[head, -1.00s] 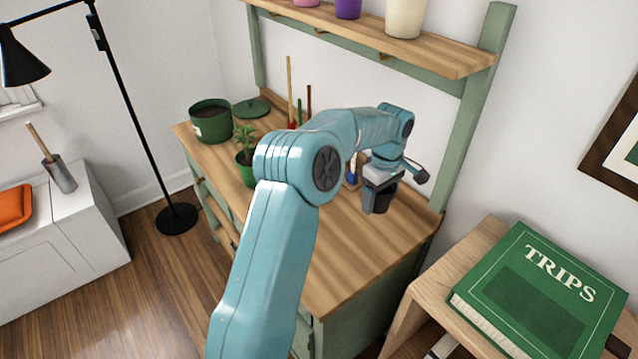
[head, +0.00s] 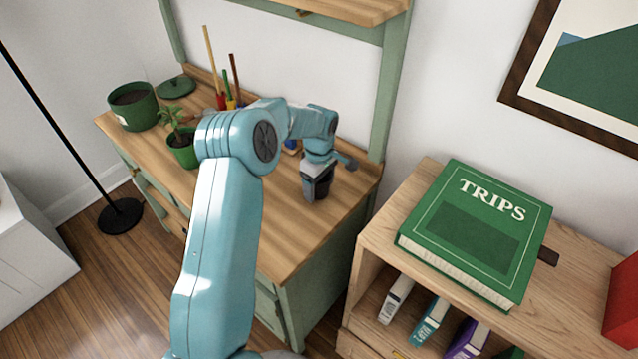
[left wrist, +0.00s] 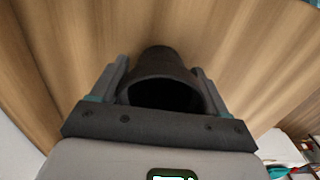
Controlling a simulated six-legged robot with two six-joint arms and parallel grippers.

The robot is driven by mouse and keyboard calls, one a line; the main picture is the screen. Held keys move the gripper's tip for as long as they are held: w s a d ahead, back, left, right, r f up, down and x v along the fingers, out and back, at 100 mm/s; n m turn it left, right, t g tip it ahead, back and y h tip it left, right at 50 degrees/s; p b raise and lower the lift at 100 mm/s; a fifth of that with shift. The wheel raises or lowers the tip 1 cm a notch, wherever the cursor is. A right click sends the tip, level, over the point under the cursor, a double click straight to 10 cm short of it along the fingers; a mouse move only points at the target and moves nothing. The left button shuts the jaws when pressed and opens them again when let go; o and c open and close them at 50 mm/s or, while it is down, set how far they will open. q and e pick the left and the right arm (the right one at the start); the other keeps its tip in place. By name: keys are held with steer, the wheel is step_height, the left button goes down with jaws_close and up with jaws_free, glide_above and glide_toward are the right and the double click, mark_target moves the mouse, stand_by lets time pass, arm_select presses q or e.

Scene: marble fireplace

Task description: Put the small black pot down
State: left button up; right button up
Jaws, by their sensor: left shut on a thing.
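The small black pot (head: 325,184) is at the right part of the wooden bench top (head: 290,235) in the head view. My left gripper (head: 312,182) is shut on it, with one finger on each side. In the left wrist view the pot (left wrist: 163,62) sits between the two fingers of the gripper (left wrist: 165,95), its dark open mouth facing the camera. Wood fills the background behind it. I cannot tell whether the pot's base touches the bench top. My right gripper is not in view.
A green pot with a plant (head: 182,148), a larger green pot (head: 133,106) and upright tools (head: 228,85) stand on the bench's left part. A shelf (head: 350,8) hangs above. To the right, a wooden bookcase (head: 376,238) bears a green book (head: 478,228). The bench front is bare.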

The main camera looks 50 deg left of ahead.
arm_select(q)
steer(key=shift+f, duration=0.25)
steer(key=o, duration=1)
steer(key=shift+r, duration=0.1)
steer(key=shift+o, duration=0.2)
step_height(320, 180, up, 12)
steer(key=shift+r, duration=0.2)
